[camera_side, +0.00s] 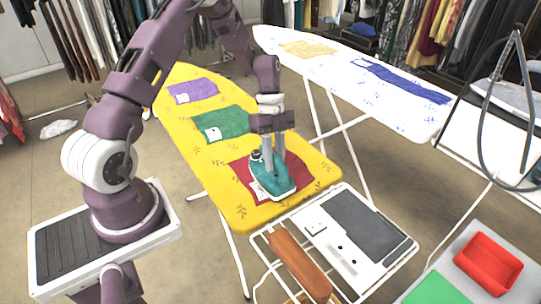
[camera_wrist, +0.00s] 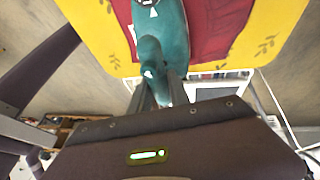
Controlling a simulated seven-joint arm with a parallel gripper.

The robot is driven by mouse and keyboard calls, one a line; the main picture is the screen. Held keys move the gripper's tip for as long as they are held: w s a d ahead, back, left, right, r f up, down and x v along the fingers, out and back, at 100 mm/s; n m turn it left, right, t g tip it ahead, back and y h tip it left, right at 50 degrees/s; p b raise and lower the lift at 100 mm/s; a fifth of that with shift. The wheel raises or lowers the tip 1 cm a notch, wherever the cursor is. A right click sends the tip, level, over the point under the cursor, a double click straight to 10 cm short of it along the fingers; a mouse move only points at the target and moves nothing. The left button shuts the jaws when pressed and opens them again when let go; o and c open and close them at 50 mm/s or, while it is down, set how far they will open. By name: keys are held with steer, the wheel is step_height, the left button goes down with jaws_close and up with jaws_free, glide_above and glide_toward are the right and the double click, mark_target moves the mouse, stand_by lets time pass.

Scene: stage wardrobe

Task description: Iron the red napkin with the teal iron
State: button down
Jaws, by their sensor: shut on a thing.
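The teal iron (camera_side: 274,184) stands over the red napkin (camera_side: 302,172) on the yellow ironing board (camera_side: 236,212), toward the board's near end. In the side view my gripper (camera_side: 273,160) comes down from above and is shut on the iron's handle. In the wrist view my gripper (camera_wrist: 160,92) holds the teal iron (camera_wrist: 172,30), and the red napkin (camera_wrist: 215,35) shows on both sides of it. The iron hides the middle of the napkin. I cannot tell whether its soleplate touches the cloth.
A green cloth (camera_side: 226,122) and a purple cloth (camera_side: 193,91) lie farther up the yellow board. A white board (camera_side: 345,88) bears a yellow cloth (camera_side: 308,49) and a blue cloth (camera_side: 405,84). A white rack (camera_side: 345,240) stands by the near end; a red bin (camera_side: 487,262) is at lower right.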

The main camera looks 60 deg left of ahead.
steer(key=shift+d, duration=0.6)
steer(key=shift+w, duration=2.7)
steer(key=shift+a, duration=6.3)
steer(key=shift+w, duration=2.55)
steer(key=shift+d, duration=6.4)
step_height(320, 180, up, 8)
steer(key=shift+r, duration=0.15)
